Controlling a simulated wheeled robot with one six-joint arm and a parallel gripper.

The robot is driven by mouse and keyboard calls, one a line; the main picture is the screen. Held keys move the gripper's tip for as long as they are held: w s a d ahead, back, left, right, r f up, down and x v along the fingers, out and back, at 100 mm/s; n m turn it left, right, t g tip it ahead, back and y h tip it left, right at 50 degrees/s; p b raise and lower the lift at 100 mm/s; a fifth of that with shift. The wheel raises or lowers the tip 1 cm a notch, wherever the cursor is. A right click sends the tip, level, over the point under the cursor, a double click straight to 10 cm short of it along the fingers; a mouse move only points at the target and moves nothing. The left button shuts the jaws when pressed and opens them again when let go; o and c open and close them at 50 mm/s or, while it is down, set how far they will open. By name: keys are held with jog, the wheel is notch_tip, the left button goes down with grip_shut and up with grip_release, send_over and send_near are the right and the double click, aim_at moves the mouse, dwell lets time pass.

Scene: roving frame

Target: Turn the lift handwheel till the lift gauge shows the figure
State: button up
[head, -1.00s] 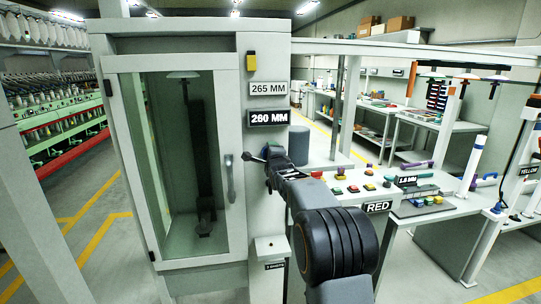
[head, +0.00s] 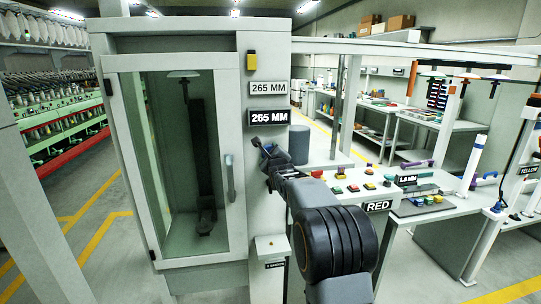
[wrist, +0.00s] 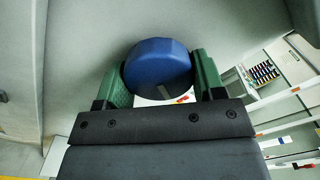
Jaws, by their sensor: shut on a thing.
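The lift gauge (head: 269,117) is a black plate on the cabinet post and reads 265 MM. A white plate (head: 268,88) just above it also reads 265 MM. In the wrist view a round blue part of the wheel (wrist: 158,68) sits between the two green fingers of my gripper (wrist: 160,80). My gripper is shut on it.
A glass-doored cabinet (head: 175,160) with a vertical handle (head: 230,178) stands left of the post. A small white box (head: 270,246) is low on the post. A bench (head: 440,205) with coloured buttons and a RED label stands at right. Yellow lines mark open floor at left.

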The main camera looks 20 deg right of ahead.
dwell(0.4)
jog(key=o, duration=0.9)
jog(key=shift+s, duration=0.1)
jog(key=b+v, duration=0.2)
jog(key=v, duration=1.1)
jog(key=shift+s+b, duration=0.3)
jog(key=shift+b, duration=0.05)
